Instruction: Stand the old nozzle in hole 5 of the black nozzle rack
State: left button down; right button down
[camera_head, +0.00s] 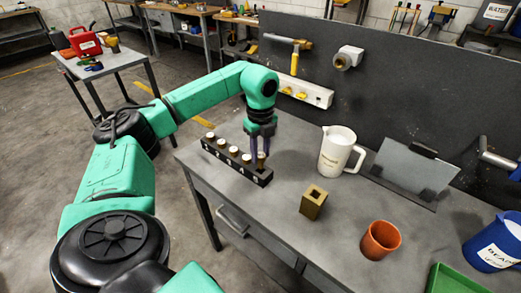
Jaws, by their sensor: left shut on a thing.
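The black nozzle rack (240,168) lies along the left part of the grey table, with small pale marks on its front. Several pale-topped nozzles (233,151) stand in a row in it. My left gripper (260,154) points down over the rack's right end and is shut on the old nozzle (261,159), a brownish piece. The nozzle is upright at the rack's end position; the fingers hide part of it, and I cannot tell how deep it sits in the hole. My right gripper is not in view.
On the table (285,228) stand a brass-coloured square block (313,203), a white jug (338,151), an orange cup (380,240) and a blue-and-white bucket (495,243). A green tray (452,280) is at the front right. A dark panel (400,100) rises behind.

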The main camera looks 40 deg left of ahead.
aim_at(261, 167)
pick_arm(q)
jog(key=shift+f+b, duration=1.05)
jog(key=shift+f, duration=1.25)
dwell(1.0)
jog(key=shift+c, duration=0.7)
grip_release()
jog(key=shift+r, duration=0.15)
notch_tip(261, 167, up, 7)
jog(key=p, duration=0.6)
